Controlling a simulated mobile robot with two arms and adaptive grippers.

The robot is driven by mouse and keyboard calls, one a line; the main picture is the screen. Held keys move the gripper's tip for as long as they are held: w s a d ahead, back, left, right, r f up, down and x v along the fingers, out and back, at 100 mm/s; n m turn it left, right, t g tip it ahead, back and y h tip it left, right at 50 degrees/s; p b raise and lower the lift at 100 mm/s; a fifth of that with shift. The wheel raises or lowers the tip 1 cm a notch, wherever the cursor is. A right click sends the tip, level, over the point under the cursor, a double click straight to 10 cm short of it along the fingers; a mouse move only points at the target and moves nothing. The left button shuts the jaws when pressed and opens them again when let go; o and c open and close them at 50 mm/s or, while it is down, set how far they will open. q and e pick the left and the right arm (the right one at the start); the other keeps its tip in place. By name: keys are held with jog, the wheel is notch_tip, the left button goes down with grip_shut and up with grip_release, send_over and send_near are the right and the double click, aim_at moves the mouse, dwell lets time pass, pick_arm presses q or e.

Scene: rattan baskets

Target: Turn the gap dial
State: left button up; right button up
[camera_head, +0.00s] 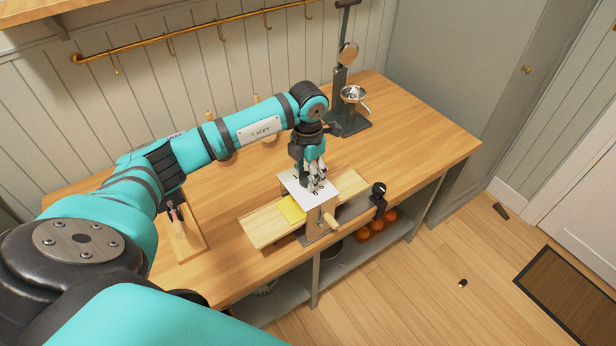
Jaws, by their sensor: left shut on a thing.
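My left arm reaches across the table from the left. My left gripper (316,182) points down over a small device with a white top plate (299,190) that bears dark marks. The gripper is shut at the plate's right part, where the gap dial would be; the fingers hide the dial itself, so its setting cannot be read. The device has a wooden body with a wooden handle (334,222) at the front and stands at the table's front edge. A yellow piece (291,210) lies beside the plate on a pale board (266,226). My right gripper does not show.
A dark press stand (345,112) with a metal cup (353,94) stands at the back right. A black clamp-like part (379,190) sits at the front edge. A wooden board (186,236) lies left. Orange round things (376,229) sit on the shelf below. The table's right part is clear.

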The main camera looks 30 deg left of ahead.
aim_at(307, 176)
pick_arm(q)
jog(key=n+b, duration=0.1)
jog(key=n, duration=0.2)
jog(key=shift+a+n, duration=0.1)
jog(key=shift+n, duration=0.2)
jog(key=shift+r+n+b, duration=0.1)
jog(key=shift+n+b, duration=0.4)
jog(key=shift+n, duration=1.3)
jog(key=shift+w, duration=0.1)
jog(key=o, duration=1.2)
notch_tip(307, 176, up, 12)
